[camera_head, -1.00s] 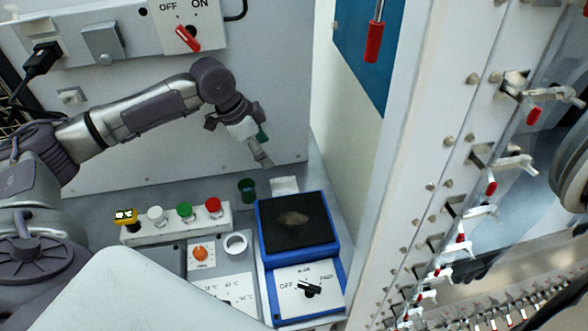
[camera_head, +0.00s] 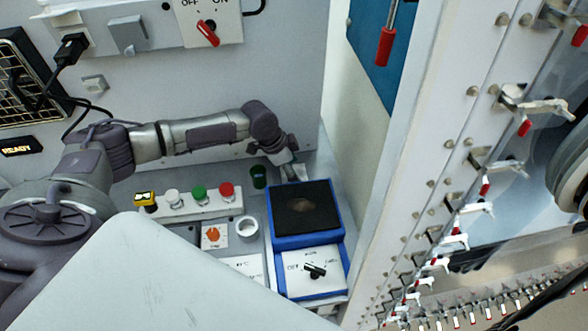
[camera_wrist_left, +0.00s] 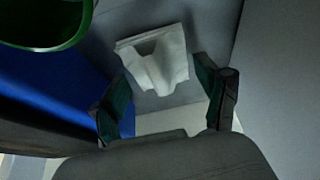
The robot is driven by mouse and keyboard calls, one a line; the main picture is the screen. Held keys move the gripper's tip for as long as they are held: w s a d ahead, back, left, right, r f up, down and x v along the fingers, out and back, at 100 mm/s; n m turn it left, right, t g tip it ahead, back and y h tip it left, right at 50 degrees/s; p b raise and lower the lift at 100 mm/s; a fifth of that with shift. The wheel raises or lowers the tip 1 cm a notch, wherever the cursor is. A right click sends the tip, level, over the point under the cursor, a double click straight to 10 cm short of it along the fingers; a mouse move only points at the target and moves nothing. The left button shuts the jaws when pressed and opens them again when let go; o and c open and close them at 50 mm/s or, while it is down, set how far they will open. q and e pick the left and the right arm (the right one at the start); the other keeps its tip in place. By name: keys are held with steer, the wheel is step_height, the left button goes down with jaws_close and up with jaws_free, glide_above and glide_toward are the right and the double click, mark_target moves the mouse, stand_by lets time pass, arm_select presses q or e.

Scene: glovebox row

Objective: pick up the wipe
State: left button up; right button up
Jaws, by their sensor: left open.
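The wipe (camera_wrist_left: 155,62) is a white, creased cloth lying on the grey surface in the left wrist view. In the head view only a pale part of the wipe (camera_head: 302,173) shows beside my gripper, behind the black-topped blue unit. In the head view my left gripper (camera_head: 289,171) points down over the wipe. Contact cannot be told. My right gripper is not in view.
A green cup (camera_head: 258,177) stands close left of my gripper; its rim (camera_wrist_left: 45,45) fills the wrist view's upper left. The blue unit (camera_head: 333,222) is in front. A button box (camera_head: 192,207) and a white ring (camera_head: 247,228) lie left. Walls stand behind and right.

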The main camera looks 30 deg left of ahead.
arm_select(q)
steer(key=shift+w+f, duration=0.1)
steer(key=shift+f, duration=0.05)
steer(key=c, duration=0.6)
steer(key=shift+o, duration=0.2)
step_height(320, 180, up, 9)
steer(key=shift+f+b, duration=0.1)
steer(key=shift+b, duration=1.1)
steer(key=shift+r, duration=0.7)
